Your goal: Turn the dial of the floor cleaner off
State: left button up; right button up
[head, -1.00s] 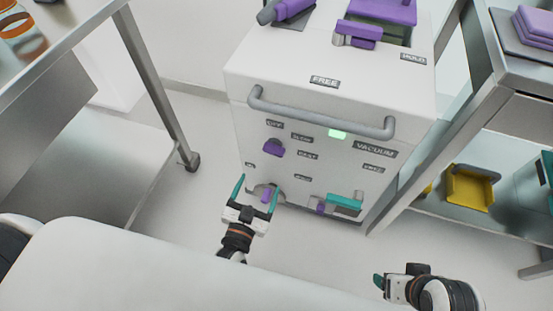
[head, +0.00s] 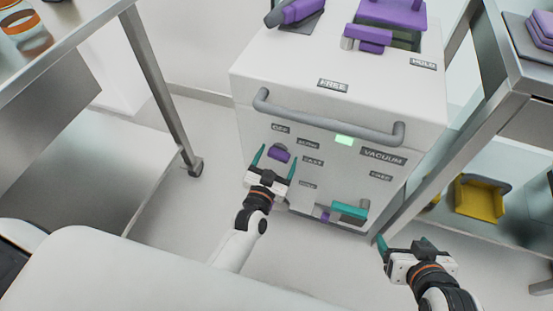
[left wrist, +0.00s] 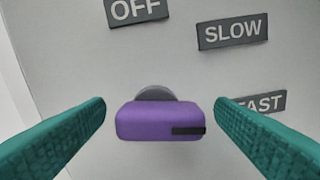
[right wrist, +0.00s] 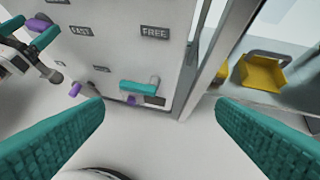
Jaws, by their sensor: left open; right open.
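The floor cleaner (head: 330,110) is a white box with a grey bar handle and a lit green lamp. Its purple dial (head: 279,154) sits on the front face among labels OFF, SLOW and FAST. In the left wrist view the dial (left wrist: 160,120) lies between my open teal fingers, apart from both. Its black mark points right, towards the FAST label (left wrist: 258,103); the OFF label (left wrist: 138,10) is above it. My left gripper (head: 275,166) is open in front of the dial. My right gripper (head: 405,245) is open and empty, low at the right.
A teal lever (head: 348,211) is low on the front face, and the grey handle (head: 330,123) crosses above the dial. Steel carts stand left (head: 165,100) and right (head: 480,130). A yellow bin (head: 479,198) is on the right cart's lower shelf.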

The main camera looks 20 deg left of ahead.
pick_arm(q)
jog(key=shift+c, duration=0.6)
